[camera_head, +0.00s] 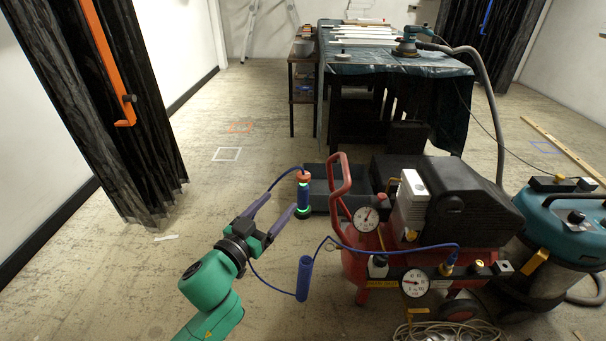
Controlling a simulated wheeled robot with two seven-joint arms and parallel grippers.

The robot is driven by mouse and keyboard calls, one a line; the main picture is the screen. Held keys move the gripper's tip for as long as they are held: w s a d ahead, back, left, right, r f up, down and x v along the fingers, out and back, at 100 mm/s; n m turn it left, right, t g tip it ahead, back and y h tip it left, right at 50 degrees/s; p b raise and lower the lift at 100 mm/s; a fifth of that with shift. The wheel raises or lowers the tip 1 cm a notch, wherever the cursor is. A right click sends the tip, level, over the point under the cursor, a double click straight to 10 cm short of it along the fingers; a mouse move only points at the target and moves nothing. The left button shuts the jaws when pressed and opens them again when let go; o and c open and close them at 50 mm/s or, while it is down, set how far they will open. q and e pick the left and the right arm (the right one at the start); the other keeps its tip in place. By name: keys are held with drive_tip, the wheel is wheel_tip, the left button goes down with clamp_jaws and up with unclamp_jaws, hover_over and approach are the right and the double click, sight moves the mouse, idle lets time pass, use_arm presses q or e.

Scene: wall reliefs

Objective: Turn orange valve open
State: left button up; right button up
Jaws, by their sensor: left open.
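A small upright fitting with an orange top (303,176), a dark blue body and green parts stands at the front left of the red compressor (338,178). The orange top is the clearest match for the orange valve, though its exact form is too small to tell. A thin blue hose runs at its top. My left gripper (284,203), with purple fingers on a green arm, is open just left of the fitting. Its fingers point up and right towards it. Whether a fingertip touches it cannot be told. My right gripper does not show.
A blue cylinder (305,278) on a blue hose is right of my left arm. Pressure gauges (366,218) are on the compressor. A teal vacuum (567,232) stands at right. A covered table (390,66) is behind.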

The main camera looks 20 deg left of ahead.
sight(304, 174)
use_arm(q)
drive_tip(key=b+x, duration=0.1)
drive_tip(key=x, duration=1.1)
drive_tip(key=shift+w, duration=0.6)
clamp_jaws()
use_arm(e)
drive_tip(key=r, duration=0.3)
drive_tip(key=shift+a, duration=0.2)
use_arm(q)
drive_tip(key=h+p, duration=0.1)
drive_tip(key=m+h+p, duration=0.1)
drive_tip(key=p, duration=0.1)
drive_tip(key=shift+r+m+g, duration=0.3)
drive_tip(key=shift+g, duration=0.1)
drive_tip(key=m+g+h+p, duration=0.1)
drive_tip(key=h+p, duration=0.1)
drive_tip(key=shift+f+m+h+p, duration=0.15)
drive_tip(key=shift+m+h+p, duration=0.15)
drive_tip(key=shift+m+h, duration=0.1)
drive_tip(key=shift+f, duration=0.1)
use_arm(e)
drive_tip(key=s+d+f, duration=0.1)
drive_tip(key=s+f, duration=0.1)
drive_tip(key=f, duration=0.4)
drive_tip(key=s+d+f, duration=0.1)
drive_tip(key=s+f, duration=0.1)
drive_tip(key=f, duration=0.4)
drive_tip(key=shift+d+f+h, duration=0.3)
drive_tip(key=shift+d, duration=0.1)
